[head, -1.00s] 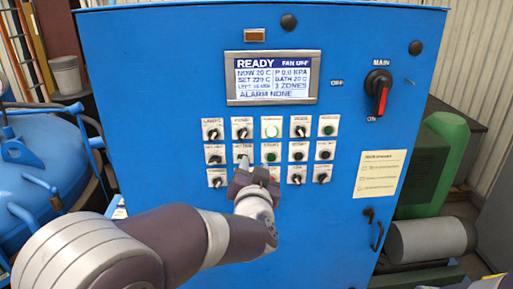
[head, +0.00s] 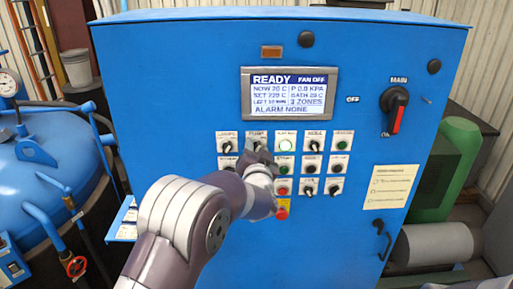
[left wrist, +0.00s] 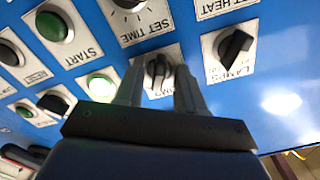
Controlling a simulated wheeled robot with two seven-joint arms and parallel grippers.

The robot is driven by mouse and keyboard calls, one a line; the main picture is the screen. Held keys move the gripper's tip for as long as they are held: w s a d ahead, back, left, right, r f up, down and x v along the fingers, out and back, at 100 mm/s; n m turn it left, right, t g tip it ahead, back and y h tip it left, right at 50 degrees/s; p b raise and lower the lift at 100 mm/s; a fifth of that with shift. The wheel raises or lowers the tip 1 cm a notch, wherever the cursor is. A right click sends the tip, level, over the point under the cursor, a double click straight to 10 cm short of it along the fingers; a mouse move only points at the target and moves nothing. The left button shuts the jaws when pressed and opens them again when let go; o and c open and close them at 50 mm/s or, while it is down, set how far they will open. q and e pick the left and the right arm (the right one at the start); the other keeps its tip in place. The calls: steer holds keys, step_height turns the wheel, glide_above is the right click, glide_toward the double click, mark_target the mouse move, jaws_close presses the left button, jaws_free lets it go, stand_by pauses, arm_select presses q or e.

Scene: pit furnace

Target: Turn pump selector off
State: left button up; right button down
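The pump selector (head: 254,143) is a black knob on a white plate in the top row of the blue cabinet, second from the left. In the left wrist view the panel is upside down, and the pump selector (left wrist: 159,72) shows between my fingertips. My left gripper (head: 260,155) is at this knob from below, in front of the panel. In the left wrist view its two fingers (left wrist: 160,82) are apart, one on each side of the knob, with narrow gaps visible. Whether either finger touches the knob is unclear. My right gripper is in neither current view.
The lamps selector (left wrist: 234,46) and a lit green button (left wrist: 101,86) flank the pump selector closely. A red button on a yellow plate (head: 282,209) is below my left wrist. The display (head: 290,92) reads READY and FAN OFF. The main switch (head: 395,108) is at the right.

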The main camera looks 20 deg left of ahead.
arm_select(q)
steer(key=shift+s+d+r, duration=0.1)
steer(key=shift+s, duration=0.05)
steer(key=shift+s+d, duration=0.1)
steer(key=shift+d, duration=0.05)
steer(key=shift+c, duration=0.9)
steer(key=shift+r, duration=0.1)
jaws_close()
